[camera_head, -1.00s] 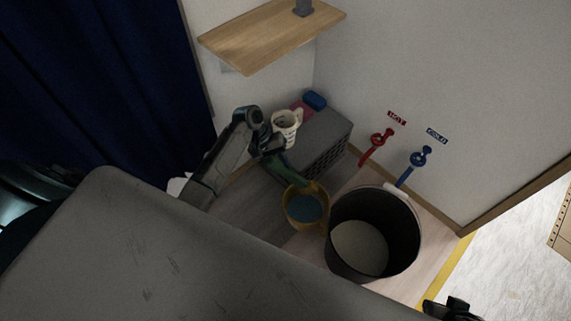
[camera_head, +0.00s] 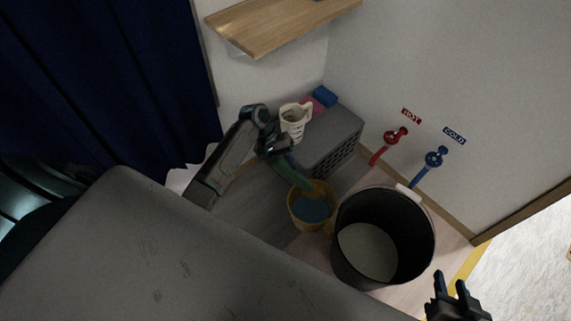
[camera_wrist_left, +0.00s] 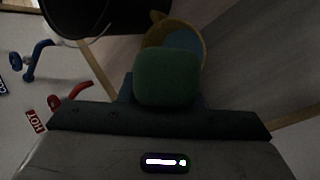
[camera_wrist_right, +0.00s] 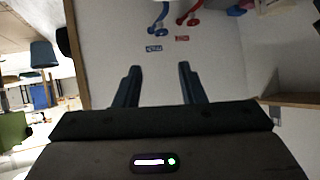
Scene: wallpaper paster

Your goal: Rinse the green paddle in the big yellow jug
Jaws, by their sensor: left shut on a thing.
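The yellow jug (camera_head: 327,190) stands on the floor with blue liquid in it, left of the black bucket. My left gripper (camera_head: 284,163) is shut on the green paddle (camera_head: 303,182), above and behind the jug. The paddle slants down toward the jug's mouth; I cannot tell how deep its lower end is. In the left wrist view the paddle's green end (camera_wrist_left: 166,78) covers part of the jug (camera_wrist_left: 187,28). My right gripper (camera_head: 458,292) is at the lower right, apart from everything; in the right wrist view its fingers (camera_wrist_right: 156,86) are spread and empty.
A black bucket (camera_head: 422,222) with pale contents stands right of the jug. A grey crate (camera_head: 343,129) behind holds a white measuring jug (camera_head: 293,122), a blue block (camera_head: 325,96) and a pink one. Red and blue taps (camera_head: 434,157) are on the wall. A wooden shelf (camera_head: 275,22) hangs above.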

